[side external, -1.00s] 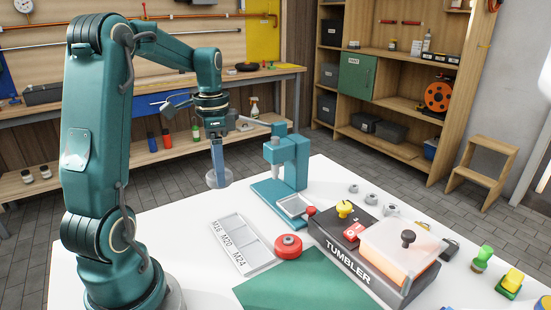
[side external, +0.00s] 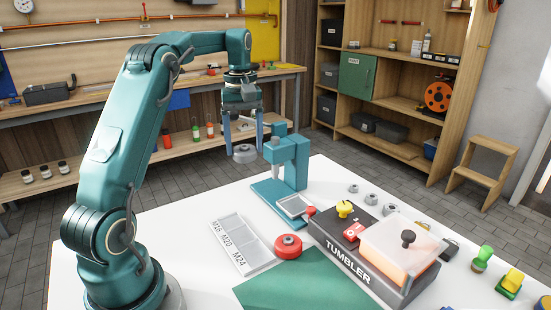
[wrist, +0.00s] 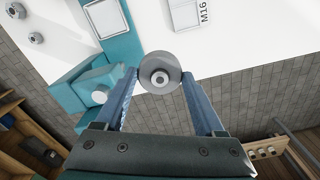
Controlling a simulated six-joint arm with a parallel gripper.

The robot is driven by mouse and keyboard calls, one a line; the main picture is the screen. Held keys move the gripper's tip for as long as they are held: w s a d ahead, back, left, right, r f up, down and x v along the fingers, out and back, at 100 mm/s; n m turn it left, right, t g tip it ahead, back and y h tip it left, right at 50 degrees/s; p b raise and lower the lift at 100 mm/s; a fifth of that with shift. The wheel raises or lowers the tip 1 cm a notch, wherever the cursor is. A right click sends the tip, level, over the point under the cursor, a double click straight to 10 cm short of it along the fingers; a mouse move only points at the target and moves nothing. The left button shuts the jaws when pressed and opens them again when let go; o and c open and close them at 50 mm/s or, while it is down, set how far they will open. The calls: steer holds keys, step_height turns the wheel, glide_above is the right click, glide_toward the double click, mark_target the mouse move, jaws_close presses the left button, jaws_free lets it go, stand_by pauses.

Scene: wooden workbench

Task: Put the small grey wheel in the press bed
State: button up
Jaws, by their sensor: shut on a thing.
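The small grey wheel (side external: 244,153) is held between the fingertips of my gripper (side external: 243,146), in the air behind and to the left of the teal press (side external: 290,165). In the wrist view the wheel (wrist: 160,73) shows face-on, with a hub in its middle, and both fingers of my gripper (wrist: 160,78) touch its sides. The press bed (side external: 293,206) is a pale square tray at the front foot of the press. It is empty, and it also shows at the upper left of the wrist view (wrist: 106,16).
A sorting tray marked M16, M20, M24 (side external: 240,245) lies left of a red wheel (side external: 288,246). The tumbler (side external: 350,262) stands right of the bed. Several nuts (side external: 371,199) lie behind it. A green mat (side external: 295,285) is at the front.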

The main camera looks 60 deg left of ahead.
steer(key=shift+w+d+f, duration=0.2)
steer(key=shift+w+f, duration=0.15)
steer(key=w+d+f, duration=0.3)
steer(key=w+d, duration=0.1)
steer(key=w+d+f, duration=0.4)
steer(key=shift+d, duration=0.15)
steer(key=shift+f, duration=2)
steer(key=shift+f, duration=0.15)
steer(key=o, duration=1.4)
